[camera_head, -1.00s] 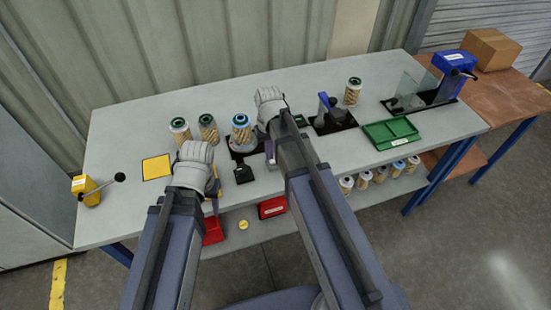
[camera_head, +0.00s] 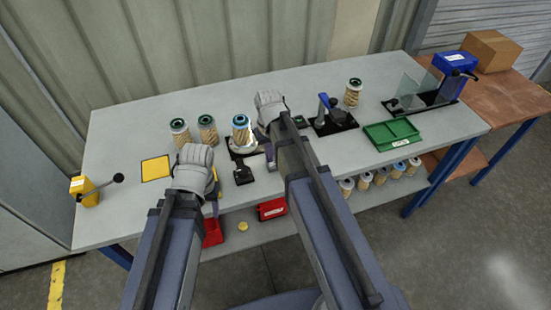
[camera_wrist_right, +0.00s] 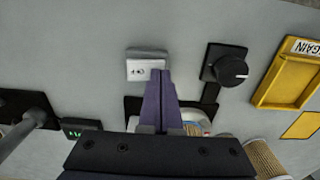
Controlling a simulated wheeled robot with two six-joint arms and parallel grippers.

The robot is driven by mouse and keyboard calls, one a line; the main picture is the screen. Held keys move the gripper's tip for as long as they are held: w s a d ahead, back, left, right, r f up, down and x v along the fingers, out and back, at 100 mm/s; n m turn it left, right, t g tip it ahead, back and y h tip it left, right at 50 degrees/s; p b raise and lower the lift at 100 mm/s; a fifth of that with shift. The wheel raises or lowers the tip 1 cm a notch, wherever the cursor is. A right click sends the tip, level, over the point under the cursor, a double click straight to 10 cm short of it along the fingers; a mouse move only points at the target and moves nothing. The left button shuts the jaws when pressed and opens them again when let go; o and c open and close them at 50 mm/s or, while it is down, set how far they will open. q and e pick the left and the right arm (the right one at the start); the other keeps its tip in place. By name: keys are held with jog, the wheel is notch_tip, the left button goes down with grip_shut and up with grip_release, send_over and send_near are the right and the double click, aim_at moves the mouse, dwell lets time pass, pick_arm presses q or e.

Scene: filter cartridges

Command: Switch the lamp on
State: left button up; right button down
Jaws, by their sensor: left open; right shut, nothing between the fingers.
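A small pale switch box (camera_wrist_right: 148,68) with a rocker on its face lies on the bench in the right wrist view. My right gripper (camera_wrist_right: 160,74) is shut and empty; its fingertips overlap the box's lower edge, and I cannot tell whether they touch. In the head view my right gripper (camera_head: 268,150) is mostly hidden behind its own arm, as is the switch box. A blue-topped cartridge (camera_head: 240,130) stands on a black stand just left of it, with its lower part looking brightly lit. My left gripper (camera_head: 212,192) is open near the front edge, partly hidden by its arm.
A black knob (camera_wrist_right: 230,68) sits right of the switch box, and a yellow tray (camera_wrist_right: 287,78) lies further right. Two cartridges (camera_head: 207,128) stand left of the stand. A black fixture (camera_head: 333,118) and green tray (camera_head: 391,134) are to the right. A yellow lever box (camera_head: 84,190) is at far left.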

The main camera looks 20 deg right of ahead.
pick_arm(q)
notch_tip(320, 180, up, 7)
jog(key=p, duration=0.6)
pick_arm(e)
notch_tip(320, 180, up, 7)
pick_arm(q)
jog(key=shift+f, duration=0.15)
pick_arm(e)
jog(key=shift+f, duration=0.15)
